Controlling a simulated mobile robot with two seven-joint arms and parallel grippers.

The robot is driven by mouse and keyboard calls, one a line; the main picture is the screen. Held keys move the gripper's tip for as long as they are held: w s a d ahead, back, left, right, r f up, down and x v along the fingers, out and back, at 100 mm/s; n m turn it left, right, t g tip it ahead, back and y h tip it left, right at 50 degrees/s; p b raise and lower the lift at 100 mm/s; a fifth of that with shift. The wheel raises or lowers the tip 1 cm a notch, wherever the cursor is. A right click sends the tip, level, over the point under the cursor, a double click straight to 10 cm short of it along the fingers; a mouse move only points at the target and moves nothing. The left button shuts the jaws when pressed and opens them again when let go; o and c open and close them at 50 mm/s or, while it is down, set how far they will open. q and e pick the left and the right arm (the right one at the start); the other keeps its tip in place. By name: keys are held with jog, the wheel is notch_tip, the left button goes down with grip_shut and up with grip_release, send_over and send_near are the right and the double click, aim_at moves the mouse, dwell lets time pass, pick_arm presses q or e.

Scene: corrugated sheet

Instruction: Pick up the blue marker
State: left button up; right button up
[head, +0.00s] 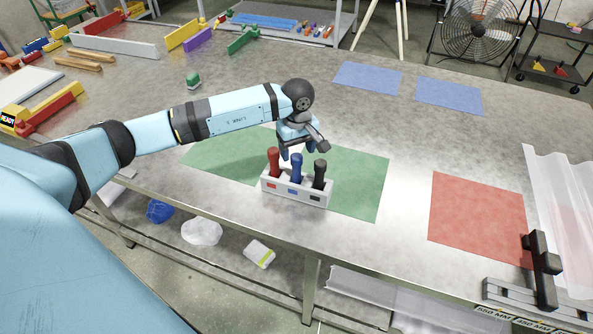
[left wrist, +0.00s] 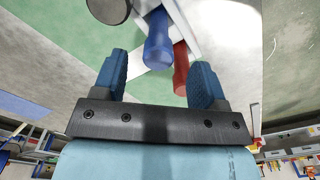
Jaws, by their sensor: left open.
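The blue marker (head: 296,168) stands upright in the middle of a white holder (head: 281,195), between a red marker (head: 273,162) and a black marker (head: 319,174). The holder has coloured labels on its front. My left gripper (head: 302,150) is open and empty, just above and behind the markers. In the left wrist view the blue marker (left wrist: 158,42) lies ahead of the gap between the fingers (left wrist: 160,80). The red marker (left wrist: 180,65) shows close to the right finger, and the black marker (left wrist: 108,8) is at the top left. My right gripper is not in view.
The holder stands on a green mat (head: 357,185) near the table's front edge. A red mat (head: 480,217) and a black clamp-like fixture on a rail (head: 541,270) lie to the right, beside a clear corrugated sheet (head: 565,205). Blue mats (head: 368,77) are behind.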

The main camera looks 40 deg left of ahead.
aim_at(297, 156)
pick_arm(q)
jog(key=f, duration=0.2)
jog(key=f+p, duration=0.1)
jog(key=f, duration=0.2)
jog(key=shift+w+a+f, duration=0.15)
jog(key=shift+a, duration=0.05)
jog(key=c, duration=1)
